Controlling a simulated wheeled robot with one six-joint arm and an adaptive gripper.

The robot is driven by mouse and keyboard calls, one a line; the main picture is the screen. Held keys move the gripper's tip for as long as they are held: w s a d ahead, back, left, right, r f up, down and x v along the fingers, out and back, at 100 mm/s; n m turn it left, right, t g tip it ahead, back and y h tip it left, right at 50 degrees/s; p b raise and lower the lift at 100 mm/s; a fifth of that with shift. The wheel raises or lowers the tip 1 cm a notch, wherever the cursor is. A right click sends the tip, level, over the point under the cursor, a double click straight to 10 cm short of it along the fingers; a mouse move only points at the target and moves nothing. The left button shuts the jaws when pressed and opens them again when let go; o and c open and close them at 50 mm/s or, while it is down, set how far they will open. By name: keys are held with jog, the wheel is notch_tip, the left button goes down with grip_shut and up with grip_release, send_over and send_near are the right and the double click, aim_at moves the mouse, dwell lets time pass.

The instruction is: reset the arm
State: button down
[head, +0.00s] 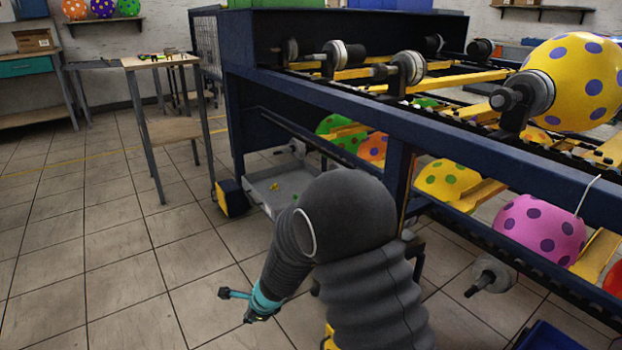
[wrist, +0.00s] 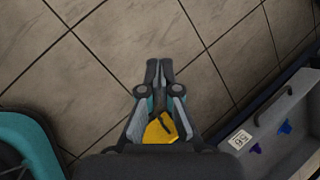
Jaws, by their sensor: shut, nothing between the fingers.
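My gripper (head: 238,306) hangs low over the tiled floor at the lower middle of the head view, at the end of my dark, bent arm. In the wrist view my gripper (wrist: 159,70) points at bare floor tiles. Its two dark fingertips are together, with nothing held between them. A yellow part shows between the finger bases. The gripper is apart from the machine and the tray.
A dark blue machine frame (head: 340,100) with rollers and dotted balloons (head: 541,228) stands to the right. A grey tray (head: 262,190) with small coloured pieces sits low beside my arm; it also shows in the wrist view (wrist: 290,105). Floor to the left is clear up to a table (head: 158,60).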

jog(key=s+d+r+n+t+h+p, duration=0.1)
jog(key=s+d+r+n+h+p, duration=0.1)
jog(key=s+d+r+n, duration=0.6)
jog(key=s+d+r+n+t+h+p, duration=0.1)
jog(key=s+d+r+n+h, duration=0.1)
jog(key=s+d+r+n, duration=0.7)
jog(key=s+d+r, duration=0.4)
jog(key=d+r, duration=0.3)
jog(key=s+d+r, duration=0.4)
jog(key=d+r, duration=0.3)
jog(key=r, duration=0.1)
jog(key=shift+s+d+r+h+p, duration=0.25)
jog(key=shift+s+d+h+p, duration=0.05)
jog(key=shift+d+h+p, duration=0.1)
